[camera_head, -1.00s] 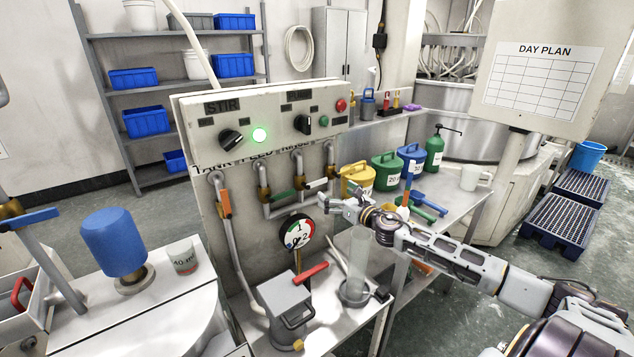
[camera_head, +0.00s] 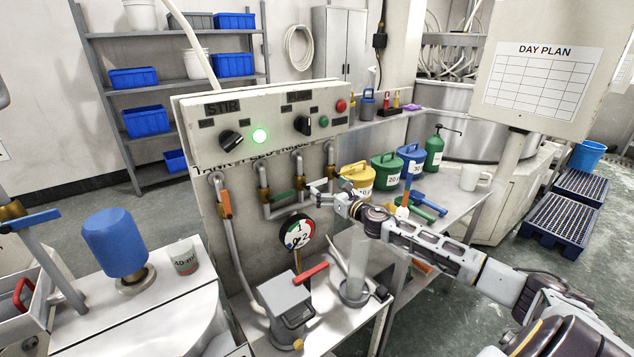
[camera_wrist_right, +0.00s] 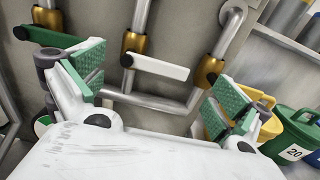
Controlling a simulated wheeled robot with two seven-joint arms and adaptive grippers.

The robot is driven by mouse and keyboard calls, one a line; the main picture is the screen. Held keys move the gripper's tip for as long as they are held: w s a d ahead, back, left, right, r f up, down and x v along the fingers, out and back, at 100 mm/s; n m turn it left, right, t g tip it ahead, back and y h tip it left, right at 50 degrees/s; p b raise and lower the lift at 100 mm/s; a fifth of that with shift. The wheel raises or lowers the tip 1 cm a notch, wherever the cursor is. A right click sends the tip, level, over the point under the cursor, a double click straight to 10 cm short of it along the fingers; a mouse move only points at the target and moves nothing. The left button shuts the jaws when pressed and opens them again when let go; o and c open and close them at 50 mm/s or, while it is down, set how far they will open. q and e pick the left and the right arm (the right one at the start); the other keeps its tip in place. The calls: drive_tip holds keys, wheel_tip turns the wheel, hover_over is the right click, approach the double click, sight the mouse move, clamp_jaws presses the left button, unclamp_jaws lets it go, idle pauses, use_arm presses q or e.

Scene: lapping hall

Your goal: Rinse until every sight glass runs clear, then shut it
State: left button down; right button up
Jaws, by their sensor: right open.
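A row of brass valves with lever handles sits on pipes below the control panel (camera_head: 255,125): an orange lever (camera_head: 225,204) pointing down, and green (camera_head: 281,195), white (camera_head: 317,184) and yellow (camera_head: 349,169) levers set slantwise. My right gripper (camera_head: 326,197) is open and empty in front of the pipes. In the right wrist view its green-padded fingers (camera_wrist_right: 155,88) stand either side of the white lever (camera_wrist_right: 157,67), apparently short of it. A clear upright tube (camera_head: 357,255) stands on the bench; no flow can be made out. My left gripper is not in view.
A round gauge (camera_head: 298,233) hangs below the pipes. A grey box with a red lever (camera_head: 311,272) stands on the low bench. Yellow (camera_head: 356,181), green (camera_head: 387,174) and blue (camera_head: 411,160) lidded cans stand right of the valves.

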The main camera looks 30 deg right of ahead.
sight(318, 181)
drive_tip(key=w, duration=0.4)
drive_tip(key=shift+a+p, duration=0.15)
drive_tip(key=shift+p, duration=0.15)
drive_tip(key=shift+w, duration=0.65)
drive_tip(key=shift+w+a, duration=0.1)
drive_tip(key=shift+w, duration=0.35)
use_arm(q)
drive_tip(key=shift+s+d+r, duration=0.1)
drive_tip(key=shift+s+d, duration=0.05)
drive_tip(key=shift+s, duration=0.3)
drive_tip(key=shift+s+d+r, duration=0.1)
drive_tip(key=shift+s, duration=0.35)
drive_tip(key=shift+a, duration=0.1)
